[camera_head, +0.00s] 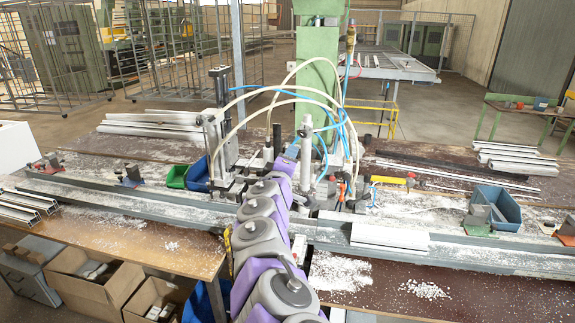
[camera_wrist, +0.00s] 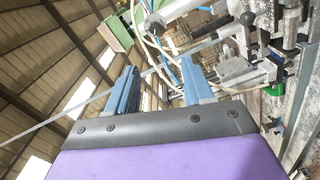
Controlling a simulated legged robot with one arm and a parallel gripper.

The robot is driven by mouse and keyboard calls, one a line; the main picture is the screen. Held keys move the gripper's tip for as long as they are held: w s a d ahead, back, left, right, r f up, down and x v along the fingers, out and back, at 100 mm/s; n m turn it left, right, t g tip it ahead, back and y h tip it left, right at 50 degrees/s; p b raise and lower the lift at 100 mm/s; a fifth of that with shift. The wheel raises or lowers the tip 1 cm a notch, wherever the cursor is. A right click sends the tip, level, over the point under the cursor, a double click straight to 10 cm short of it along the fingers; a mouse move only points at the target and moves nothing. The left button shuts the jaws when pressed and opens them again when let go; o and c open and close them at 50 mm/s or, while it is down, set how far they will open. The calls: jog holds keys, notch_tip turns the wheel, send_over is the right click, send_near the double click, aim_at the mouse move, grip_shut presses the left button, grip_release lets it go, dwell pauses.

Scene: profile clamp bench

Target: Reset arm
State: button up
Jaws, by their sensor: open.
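My arm reaches forward from the bottom of the head view to the clamp machine (camera_head: 215,140) in the middle of the bench. In the wrist view, the two blue fingers of my gripper (camera_wrist: 159,78) stand well apart with nothing held between them. The wrist is tilted, with the roof filling the left of that view. The machine's metal clamps and black knobs (camera_wrist: 248,18) are close by on the right. In the head view my gripper's tips are hard to make out among the hoses and clamps.
Hoses (camera_head: 262,92) arch over the machine by a green column (camera_head: 318,55). A white profile piece (camera_head: 390,236) lies on the rail right of my arm. A blue bin (camera_head: 497,208) stands further right, with green (camera_head: 178,177) and blue (camera_head: 197,174) bins left. Cardboard boxes (camera_head: 100,290) sit below left.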

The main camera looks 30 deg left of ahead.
jog(key=shift+d, duration=0.1)
dwell(0.5)
